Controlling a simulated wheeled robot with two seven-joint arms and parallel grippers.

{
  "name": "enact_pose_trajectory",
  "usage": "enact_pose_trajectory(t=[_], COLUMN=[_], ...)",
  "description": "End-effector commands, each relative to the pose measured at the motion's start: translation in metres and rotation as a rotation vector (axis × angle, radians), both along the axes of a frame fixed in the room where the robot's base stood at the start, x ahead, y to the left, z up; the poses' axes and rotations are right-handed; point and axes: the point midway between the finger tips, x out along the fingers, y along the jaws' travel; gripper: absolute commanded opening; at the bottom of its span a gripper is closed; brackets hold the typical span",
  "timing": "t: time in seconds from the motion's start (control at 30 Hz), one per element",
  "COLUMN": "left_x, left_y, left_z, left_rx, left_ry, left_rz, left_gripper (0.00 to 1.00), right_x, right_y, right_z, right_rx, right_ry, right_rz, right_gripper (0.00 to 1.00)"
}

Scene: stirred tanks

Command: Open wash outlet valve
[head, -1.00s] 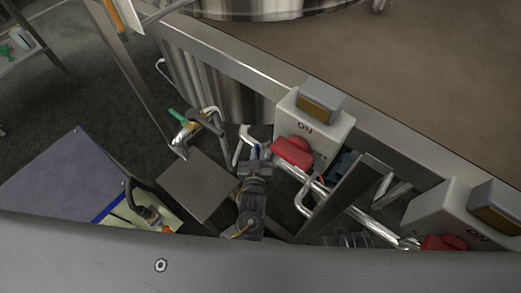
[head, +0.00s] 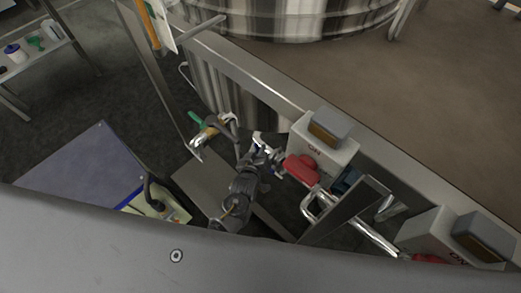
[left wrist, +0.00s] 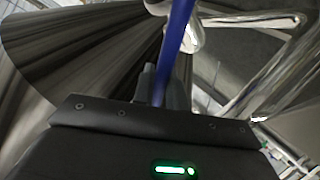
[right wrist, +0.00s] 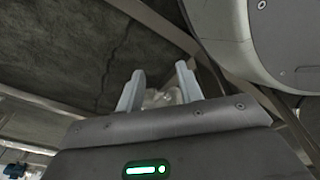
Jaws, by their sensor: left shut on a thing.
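My left gripper (head: 258,150) is at the pipework beside the steel tank, left of a grey switch box. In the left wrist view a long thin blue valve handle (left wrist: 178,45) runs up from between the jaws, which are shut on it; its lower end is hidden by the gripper. Shiny bent pipes (left wrist: 245,20) lie behind the handle. In the head view the gripper hides most of the handle, so I cannot tell the valve's angle. My right gripper (right wrist: 158,88) is open and empty in its wrist view and does not show in the head view.
A green-handled valve (head: 197,120) is just left of the left gripper. The grey box (head: 327,148) with a red part (head: 301,169) is close on the right. A steel frame rail (head: 245,82) runs behind. A blue-grey panel (head: 85,168) lies at left.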

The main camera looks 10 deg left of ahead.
Motion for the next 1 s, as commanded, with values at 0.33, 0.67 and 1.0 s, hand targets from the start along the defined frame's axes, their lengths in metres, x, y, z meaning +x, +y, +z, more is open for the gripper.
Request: enact_pose_trajectory(t=[0.33, 0.67, 1.0], left_x=[0.000, 0.000, -0.029], left_y=[0.000, 0.000, 0.003], left_z=[-0.001, -0.001, 0.010], left_rx=[-0.002, -0.001, -0.002], left_ry=[0.003, 0.002, 0.003], left_rz=[-0.001, -0.001, 0.000], left_gripper=[0.00, 0.33, 0.33], right_x=[0.000, 0.000, -0.013], right_y=[0.000, 0.000, -0.008], right_z=[0.000, 0.000, -0.007], right_rx=[0.000, 0.000, -0.009], right_ry=[0.000, 0.000, 0.010], right_rz=[0.001, 0.001, 0.001], right_gripper=[0.36, 0.36, 0.36])
